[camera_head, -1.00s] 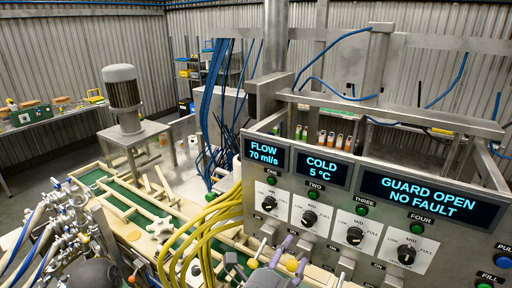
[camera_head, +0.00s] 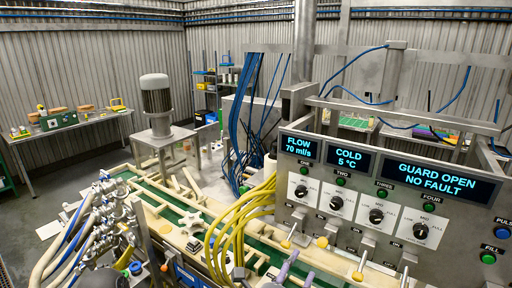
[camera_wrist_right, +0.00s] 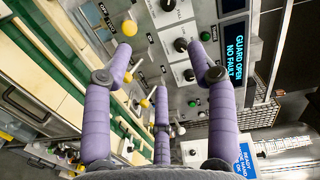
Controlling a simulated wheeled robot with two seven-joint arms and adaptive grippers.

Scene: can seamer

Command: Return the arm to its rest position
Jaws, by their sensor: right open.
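My right gripper (camera_head: 286,268) shows only as purple fingertips at the bottom edge of the head view, in front of the control panel (camera_head: 352,208). In the right wrist view its purple fingers (camera_wrist_right: 160,65) are spread apart with nothing between them. The panel's knobs and yellow ball-ended levers show beyond them, and I see no grip on any of these. The rest of the right arm is hidden below the head view. My left gripper is not in view.
Yellow hoses (camera_head: 232,228) loop left of the panel. A green conveyor (camera_head: 170,212) with cream rails runs beside it, with a motor (camera_head: 156,100) behind. Metal valves and hoses (camera_head: 100,225) crowd the lower left. Open floor lies farther left, before a side table (camera_head: 75,126).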

